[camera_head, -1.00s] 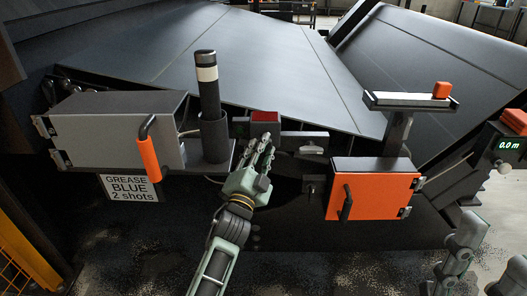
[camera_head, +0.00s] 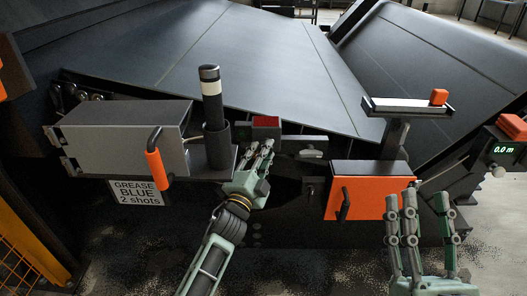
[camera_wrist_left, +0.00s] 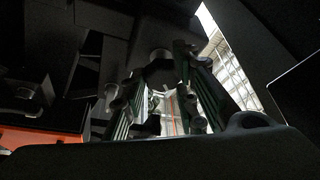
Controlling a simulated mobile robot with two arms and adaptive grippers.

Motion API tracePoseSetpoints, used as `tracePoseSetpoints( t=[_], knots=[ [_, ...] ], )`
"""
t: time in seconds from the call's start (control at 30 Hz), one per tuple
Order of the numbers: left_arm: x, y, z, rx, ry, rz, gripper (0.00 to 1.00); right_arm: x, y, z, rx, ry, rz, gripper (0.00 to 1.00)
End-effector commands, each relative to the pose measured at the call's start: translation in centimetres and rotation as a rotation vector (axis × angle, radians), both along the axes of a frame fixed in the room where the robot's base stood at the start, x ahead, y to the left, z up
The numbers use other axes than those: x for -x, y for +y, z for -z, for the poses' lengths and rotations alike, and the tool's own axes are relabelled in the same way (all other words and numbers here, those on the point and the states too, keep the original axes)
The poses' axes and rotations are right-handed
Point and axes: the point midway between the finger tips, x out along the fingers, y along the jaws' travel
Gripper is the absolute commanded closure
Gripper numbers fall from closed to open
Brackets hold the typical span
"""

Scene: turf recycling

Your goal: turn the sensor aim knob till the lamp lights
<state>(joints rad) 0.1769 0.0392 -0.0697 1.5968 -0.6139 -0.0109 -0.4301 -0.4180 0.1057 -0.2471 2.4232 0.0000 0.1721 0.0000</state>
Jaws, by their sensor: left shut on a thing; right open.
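A dark unit with a red top (camera_head: 266,121) sits at the near edge of the grey sloped panel, in the middle of the head view. My left gripper (camera_head: 265,150) is directly below it, with its fingers closed on a small part that they hide, which I take to be the sensor aim knob. The left wrist view shows the same fingers (camera_wrist_left: 165,100) from close up, dark and backlit, and the knob cannot be made out there. I cannot pick out a lit lamp. My right gripper (camera_head: 418,202) is open and empty in front of the orange box.
A grey box (camera_head: 118,135) with an orange handle (camera_head: 158,166) stands left, above a grease sign (camera_head: 138,192). A black post (camera_head: 211,95) rises beside it. The orange box (camera_head: 372,188) stands right, and a readout unit (camera_head: 503,149) shows 0.0 m.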

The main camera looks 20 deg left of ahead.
Motion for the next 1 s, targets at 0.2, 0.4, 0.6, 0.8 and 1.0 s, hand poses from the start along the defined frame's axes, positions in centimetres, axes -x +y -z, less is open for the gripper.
tracePoseSetpoints(
  t=[0.2, 0.4, 0.6, 0.8, 1.0],
  knots=[
    [0.15, -0.47, 1.02, -0.004, 0.018, 0.006, 0.98, -0.23, 0.01, 0.44, 0.006, 0.020, 0.001, 0.58],
    [0.15, -0.49, 1.01, -0.005, 0.017, 0.007, 0.67, -0.22, 0.02, 0.42, 0.005, 0.018, 0.001, 0.58],
    [0.12, -0.43, 0.81, -0.004, 0.013, 0.006, 0.59, -0.22, 0.03, 0.42, 0.005, 0.018, 0.001, 0.58],
    [0.08, -0.33, 0.51, -0.004, 0.008, 0.005, 0.59, -0.22, 0.03, 0.41, 0.006, 0.019, 0.001, 0.58],
    [0.07, -0.24, 0.34, -0.004, 0.006, 0.003, 0.59, -0.19, 0.02, 0.31, 0.005, 0.016, 0.001, 0.58]
  ],
)
